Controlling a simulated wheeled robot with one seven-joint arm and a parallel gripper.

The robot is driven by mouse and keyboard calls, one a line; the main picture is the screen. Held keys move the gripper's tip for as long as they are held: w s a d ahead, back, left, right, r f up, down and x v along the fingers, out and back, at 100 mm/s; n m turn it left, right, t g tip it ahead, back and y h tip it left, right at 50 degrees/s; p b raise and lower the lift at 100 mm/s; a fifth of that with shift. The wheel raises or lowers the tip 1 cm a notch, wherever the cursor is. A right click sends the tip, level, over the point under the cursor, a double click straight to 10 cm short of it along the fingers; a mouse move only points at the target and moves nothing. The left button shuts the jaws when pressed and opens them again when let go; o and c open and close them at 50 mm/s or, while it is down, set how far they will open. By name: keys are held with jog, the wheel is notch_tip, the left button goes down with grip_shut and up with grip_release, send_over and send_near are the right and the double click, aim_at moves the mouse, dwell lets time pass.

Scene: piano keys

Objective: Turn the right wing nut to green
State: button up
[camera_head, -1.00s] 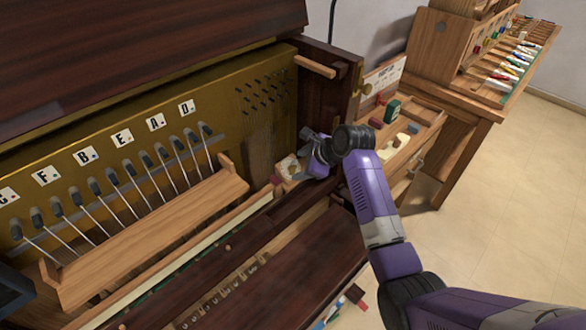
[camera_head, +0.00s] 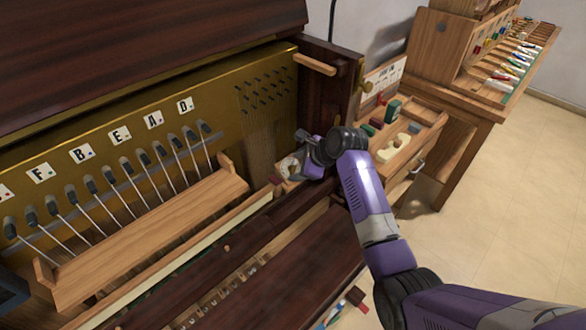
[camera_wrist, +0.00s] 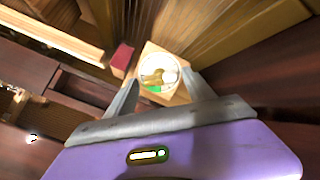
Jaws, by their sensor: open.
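The right wing nut (camera_wrist: 152,79) is a pale, gold-toned piece on a round white dial (camera_wrist: 173,67) with a green patch (camera_wrist: 154,89) at its near edge. The dial sits on a small wooden block (camera_wrist: 178,97). My gripper (camera_wrist: 163,80) is open, with one finger left of the dial and the other right of it. I cannot tell whether either finger touches the nut. In the head view my gripper (camera_head: 303,155) is at the right end of the piano's inside, and the dial (camera_head: 287,167) shows partly beside it.
A dark red block (camera_wrist: 122,57) stands just left of the wing nut's block. Hammers (camera_head: 144,160) and a wooden rail (camera_head: 160,225) lie to the left. A wooden side shelf (camera_head: 425,118) with small coloured pieces is to the right. Open floor lies further right.

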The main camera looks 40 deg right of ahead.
jog(key=shift+w+f+b, duration=0.35)
jog(key=shift+w+f, duration=0.05)
jog(key=shift+f, duration=0.1)
jog(key=shift+w+f, duration=0.15)
jog(key=shift+f, duration=0.05)
jog(key=shift+r, duration=0.1)
jog(key=shift+s+r+p, duration=0.4)
jog(key=shift+r+p, duration=0.05)
jog(key=shift+p, duration=0.55)
